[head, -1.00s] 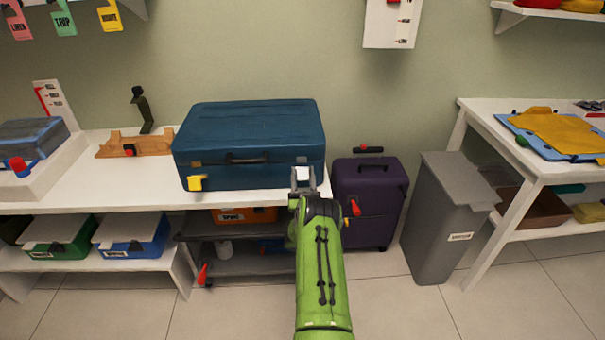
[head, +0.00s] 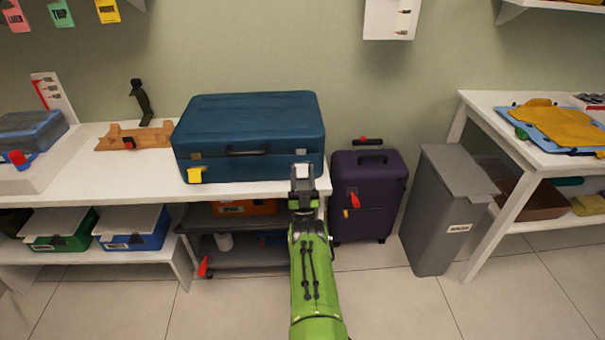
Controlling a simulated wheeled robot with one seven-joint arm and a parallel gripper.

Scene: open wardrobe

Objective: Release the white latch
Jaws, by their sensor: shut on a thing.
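A closed blue suitcase (head: 250,120) lies flat on the white bench (head: 90,178), its dark handle facing me. The white latch (head: 302,170) is on the right of its front face; only a small white patch shows. A yellow latch (head: 195,175) hangs on the left of the same face. My gripper (head: 302,173) is at the white latch, with its fingers around it, shut on it. The fingers and wrist partly cover the latch, and I cannot tell whether it is fastened.
A purple suitcase (head: 369,185) stands on the floor right of the bench, close to my arm. A grey bin (head: 437,220) and a white table (head: 467,135) stand farther right. A wooden stand (head: 133,137) is left of the blue suitcase. Lidded boxes (head: 133,228) sit below.

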